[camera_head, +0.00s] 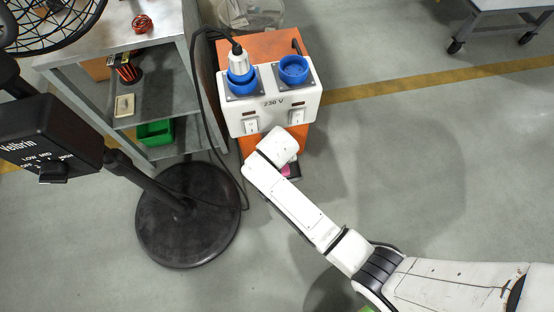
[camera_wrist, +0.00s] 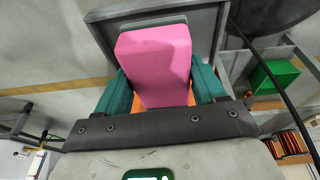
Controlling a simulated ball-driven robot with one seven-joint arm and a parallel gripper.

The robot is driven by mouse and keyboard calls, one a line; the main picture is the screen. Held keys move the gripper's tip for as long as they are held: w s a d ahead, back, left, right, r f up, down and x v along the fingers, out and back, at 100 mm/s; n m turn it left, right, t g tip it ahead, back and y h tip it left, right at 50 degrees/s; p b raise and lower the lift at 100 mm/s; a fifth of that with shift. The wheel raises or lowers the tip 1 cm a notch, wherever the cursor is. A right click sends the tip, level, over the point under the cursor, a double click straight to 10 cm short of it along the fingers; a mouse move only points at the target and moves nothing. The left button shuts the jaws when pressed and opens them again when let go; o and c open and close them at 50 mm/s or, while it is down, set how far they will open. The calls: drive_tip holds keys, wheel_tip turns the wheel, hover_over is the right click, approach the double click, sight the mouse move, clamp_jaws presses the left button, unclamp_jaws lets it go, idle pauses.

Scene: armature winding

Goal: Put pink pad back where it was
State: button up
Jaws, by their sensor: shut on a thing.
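In the wrist view the pink pad (camera_wrist: 156,58) is a bright block between the two green fingers of my gripper (camera_wrist: 164,84). The fingers are shut on its sides. The pad's upper end lies in front of a grey panel or tray (camera_wrist: 206,28); I cannot tell whether they touch. In the head view only a sliver of the pink pad (camera_head: 287,170) shows beside my white arm, just in front of the white 230 V socket box (camera_head: 272,103). My arm hides the gripper and most of the pad there.
The socket box stands on an orange stand (camera_head: 268,46); a cabled plug (camera_head: 239,66) fills its left socket. A black round base (camera_head: 188,215) stands at left, near my arm. A grey shelf unit (camera_head: 140,99) holds a green bin (camera_head: 155,133).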

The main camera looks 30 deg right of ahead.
drive_tip(key=shift+f, duration=0.5)
drive_tip(key=shift+f, duration=0.1)
drive_tip(key=o, duration=1)
drive_tip(key=p+v, duration=0.3)
drive_tip(key=v, duration=1)
drive_tip(key=shift+p, duration=0.4)
